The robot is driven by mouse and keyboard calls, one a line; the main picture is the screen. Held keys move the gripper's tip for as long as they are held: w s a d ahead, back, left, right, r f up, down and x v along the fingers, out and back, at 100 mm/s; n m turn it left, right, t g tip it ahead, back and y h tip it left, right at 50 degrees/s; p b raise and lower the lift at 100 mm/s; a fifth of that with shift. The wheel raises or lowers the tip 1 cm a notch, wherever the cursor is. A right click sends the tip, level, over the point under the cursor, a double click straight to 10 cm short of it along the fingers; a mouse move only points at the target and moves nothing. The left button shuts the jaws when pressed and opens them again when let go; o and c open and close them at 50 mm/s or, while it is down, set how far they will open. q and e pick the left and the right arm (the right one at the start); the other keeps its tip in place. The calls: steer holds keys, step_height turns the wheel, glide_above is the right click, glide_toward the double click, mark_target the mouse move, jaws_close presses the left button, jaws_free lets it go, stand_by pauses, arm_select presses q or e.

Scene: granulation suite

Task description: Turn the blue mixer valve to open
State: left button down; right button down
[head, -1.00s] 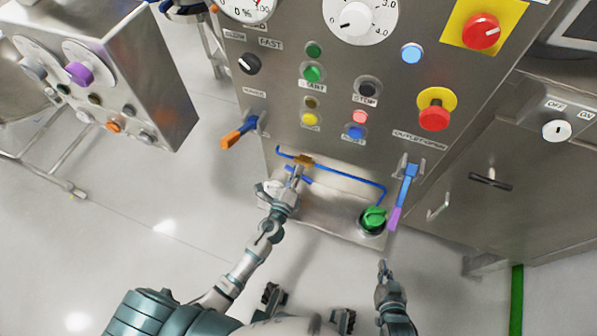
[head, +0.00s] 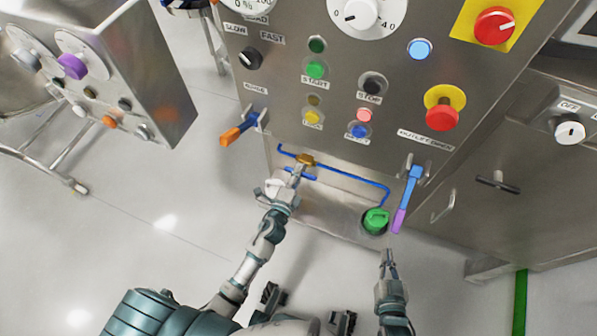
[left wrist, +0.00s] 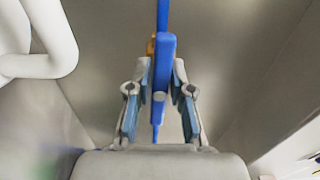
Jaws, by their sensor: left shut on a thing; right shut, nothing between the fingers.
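The blue mixer valve is low on the steel cabinet's front, with a brass body (head: 305,159) on a thin blue pipe. Its blue lever (left wrist: 163,72) stands lengthwise between my left fingers in the left wrist view. My left gripper (head: 297,172) is shut on that lever, and the fingers hide part of it in the head view. The brass part shows just behind the lever in the left wrist view. My right gripper (head: 388,254) is shut and empty, below the green knob at the pipe's right end.
A green knob (head: 375,220) sits on the ledge at the right. A blue-and-purple outlet handle (head: 407,200) hangs beside it. A blue-and-orange handle (head: 240,131) sticks out at the left. Buttons and a red emergency knob (head: 442,117) are above.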

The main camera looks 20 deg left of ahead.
arm_select(q)
steer(key=shift+a+f, duration=0.1)
steer(key=shift+a, duration=0.05)
steer(key=c, duration=1)
jaws_free()
steer(key=shift+c, duration=0.2)
steer(key=s, duration=1.1)
steer(key=shift+s+a, duration=0.2)
steer(key=shift+s, duration=0.2)
